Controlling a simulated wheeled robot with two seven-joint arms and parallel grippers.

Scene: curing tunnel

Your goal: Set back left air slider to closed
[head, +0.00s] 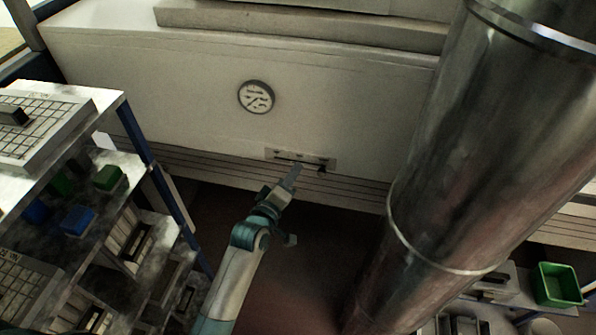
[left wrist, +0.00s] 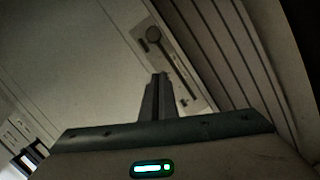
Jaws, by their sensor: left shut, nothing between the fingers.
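The air slider is a pale plate (head: 300,158) with a dark slot, low on the white wall in the head view. Its dark knob (head: 321,169) is at the right end of the slot. My left gripper (head: 295,171) is shut and empty in front of the plate, left of the knob. Its fingertips (left wrist: 160,76) also show together in the left wrist view, apart from the knob. My right gripper is out of view.
A round wall gauge (head: 256,96) is above the plate. A thick metal duct (head: 470,140) stands to the right. A shelf rack (head: 127,112) with bins and gridded trays is at left. A green bin (head: 558,285) is at lower right.

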